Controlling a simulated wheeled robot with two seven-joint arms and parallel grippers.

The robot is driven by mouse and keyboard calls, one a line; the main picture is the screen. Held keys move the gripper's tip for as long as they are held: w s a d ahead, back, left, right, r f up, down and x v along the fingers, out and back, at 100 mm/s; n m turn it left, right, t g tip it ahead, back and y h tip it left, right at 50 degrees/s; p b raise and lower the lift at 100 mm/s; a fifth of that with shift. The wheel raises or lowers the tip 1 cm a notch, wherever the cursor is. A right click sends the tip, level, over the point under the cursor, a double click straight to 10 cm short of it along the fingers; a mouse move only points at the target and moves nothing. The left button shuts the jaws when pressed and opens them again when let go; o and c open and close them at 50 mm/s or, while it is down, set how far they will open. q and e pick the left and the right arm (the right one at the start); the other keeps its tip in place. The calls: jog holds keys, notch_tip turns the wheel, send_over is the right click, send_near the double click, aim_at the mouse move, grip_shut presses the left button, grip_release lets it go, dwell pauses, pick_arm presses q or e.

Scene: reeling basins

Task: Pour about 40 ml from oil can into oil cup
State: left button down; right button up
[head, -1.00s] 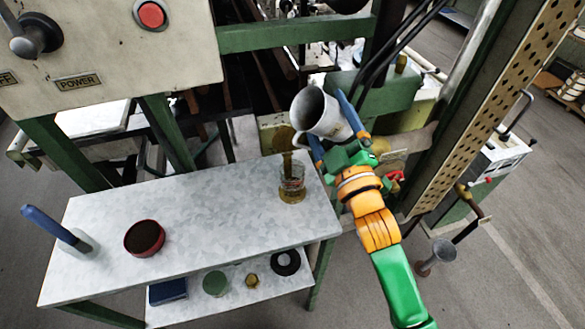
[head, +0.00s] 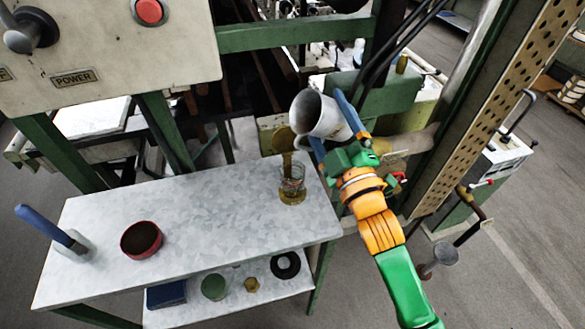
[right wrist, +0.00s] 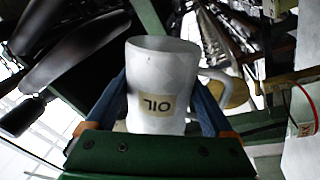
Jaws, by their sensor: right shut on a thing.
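The oil can (head: 325,117) is a pale grey mug-shaped can, tilted with its mouth to the left. Its "OIL" label shows in the right wrist view (right wrist: 156,105). My right gripper (head: 338,122) is shut on the can, with a blue finger on either side of it. The oil cup (head: 292,192) is a small clear glass near the right end of the table, below and left of the can, with amber oil in it. A brownish streak (head: 287,166) runs from near the can's mouth down to the cup. My left gripper is out of view.
The marbled table (head: 205,215) also bears a dark red bowl (head: 141,239) and a blue-handled thing (head: 48,228) in a pale holder. Several small items lie on the lower shelf. A green machine frame (head: 290,35) stands behind; a perforated post (head: 480,120) is at the right.

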jog(key=shift+f+n+b, duration=0.1)
jog(key=shift+n+b, duration=0.3)
jog(key=shift+n, duration=0.3)
dwell(0.7)
dwell(0.5)
jog(key=shift+w+d+f+n+y+b, duration=0.1)
jog(key=shift+w+d+n+y+b, duration=0.05)
jog(key=shift+n+y+b, duration=0.2)
dwell(0.6)
notch_tip(320, 180, up, 2)
jog(key=m+h+p, duration=0.1)
jog(key=m+p, duration=0.1)
jog(key=p, duration=0.1)
jog(key=shift+w+d+m+p, duration=0.1)
jog(key=shift+m+p, duration=0.25)
jog(key=shift+f+m+b, duration=0.4)
jog(key=shift+f+b, duration=0.05)
jog(key=shift+f, duration=0.1)
jog(key=shift+f, duration=0.1)
